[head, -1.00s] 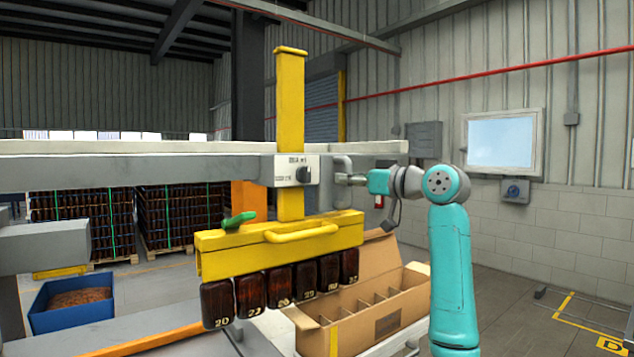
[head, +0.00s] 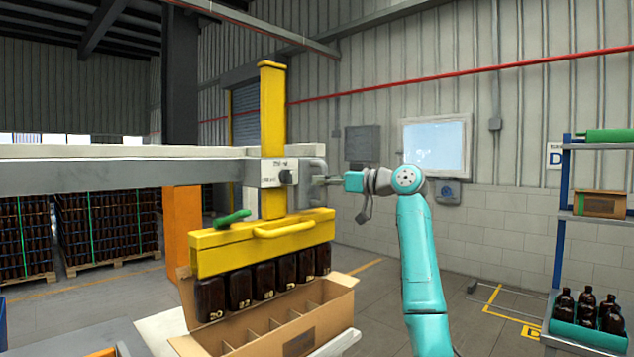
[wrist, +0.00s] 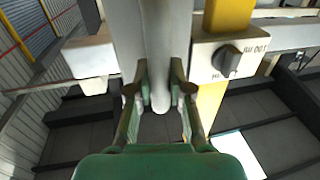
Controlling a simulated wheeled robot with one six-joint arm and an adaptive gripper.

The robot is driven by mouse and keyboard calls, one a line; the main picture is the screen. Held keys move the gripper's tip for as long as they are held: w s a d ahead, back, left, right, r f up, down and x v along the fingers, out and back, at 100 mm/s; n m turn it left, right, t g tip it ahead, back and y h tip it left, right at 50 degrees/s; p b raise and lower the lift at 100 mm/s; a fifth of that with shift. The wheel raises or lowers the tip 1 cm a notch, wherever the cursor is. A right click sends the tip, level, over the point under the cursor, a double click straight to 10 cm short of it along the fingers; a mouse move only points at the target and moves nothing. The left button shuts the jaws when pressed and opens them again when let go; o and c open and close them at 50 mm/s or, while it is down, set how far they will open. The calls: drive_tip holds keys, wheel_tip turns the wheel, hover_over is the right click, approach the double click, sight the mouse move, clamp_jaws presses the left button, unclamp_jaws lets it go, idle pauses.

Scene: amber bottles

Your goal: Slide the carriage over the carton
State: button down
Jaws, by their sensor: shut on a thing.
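The carriage (head: 272,110) is a yellow post on a grey rail, with a white box and dial (head: 270,174) at rail height. Below it hangs a yellow gripping head (head: 220,258) with a row of dark amber bottles (head: 238,290). The open carton (head: 255,345) with dividers stands beneath; the bottles hang in front of its rear flap, above its opening. I cannot tell how exactly they line up. My gripper (head: 322,181) is shut on the grey handle (head: 319,166) beside the box. In the wrist view its fingers (wrist: 160,100) flank the handle (wrist: 158,50).
The rail (head: 100,177) runs across the left. A green lever (head: 233,217) sits on the head. A shelf rack (head: 559,230) with bottles stands at the right. An orange post (head: 183,225) rises behind.

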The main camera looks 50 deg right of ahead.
drive_tip(key=shift+d+r, duration=0.1)
drive_tip(key=shift+d, duration=0.15)
drive_tip(key=c, duration=1.1)
unclamp_jaws()
drive_tip(key=shift+d, duration=0.15)
drive_tip(key=shift+o, duration=0.2)
drive_tip(key=s+d, duration=0.2)
drive_tip(key=s, duration=0.9)
drive_tip(key=shift+s, duration=0.35)
drive_tip(key=shift+d, duration=0.1)
